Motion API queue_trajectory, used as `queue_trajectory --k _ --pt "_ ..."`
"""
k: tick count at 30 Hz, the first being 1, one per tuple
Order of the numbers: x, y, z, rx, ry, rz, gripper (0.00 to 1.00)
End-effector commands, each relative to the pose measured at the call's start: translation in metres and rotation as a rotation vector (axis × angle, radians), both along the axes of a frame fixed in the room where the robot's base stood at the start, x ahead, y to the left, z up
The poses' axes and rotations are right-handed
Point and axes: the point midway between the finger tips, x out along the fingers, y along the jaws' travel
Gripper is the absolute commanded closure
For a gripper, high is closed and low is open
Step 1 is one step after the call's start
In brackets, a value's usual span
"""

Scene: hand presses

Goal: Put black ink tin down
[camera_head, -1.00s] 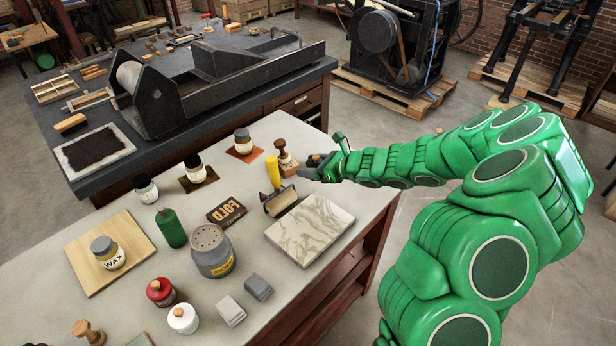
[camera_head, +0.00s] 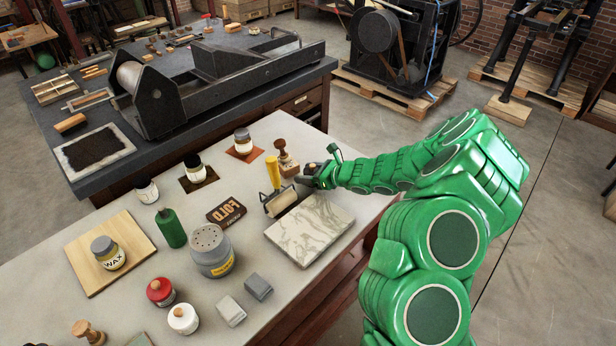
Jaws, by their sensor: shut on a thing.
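My gripper (camera_head: 307,178) is low over the right back part of the pale worktop (camera_head: 345,180), just right of the wooden-handled stamp (camera_head: 285,158) and behind the marble slab (camera_head: 310,230). It is shut on a small dark thing with a brownish top, which I take to be the black ink tin (camera_head: 313,168). The fingers hide most of it. I cannot tell whether it touches the worktop.
A dark bench with a press (camera_head: 160,100) stands behind. The worktop's right edge is near my arm.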

Motion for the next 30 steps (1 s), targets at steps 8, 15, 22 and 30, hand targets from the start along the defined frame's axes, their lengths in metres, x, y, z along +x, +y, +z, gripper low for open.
queue_trajectory --k 8,15,22,30 --pt "0.0 0.0 -0.013 -0.001 0.001 0.0 0.78" --pt "0.0 0.0 -0.015 0.0 0.001 0.0 0.78" --pt "0.0 0.0 -0.015 0.0 0.001 0.0 0.12" --pt "0.0 0.0 -0.015 -0.001 0.001 0.0 0.12"
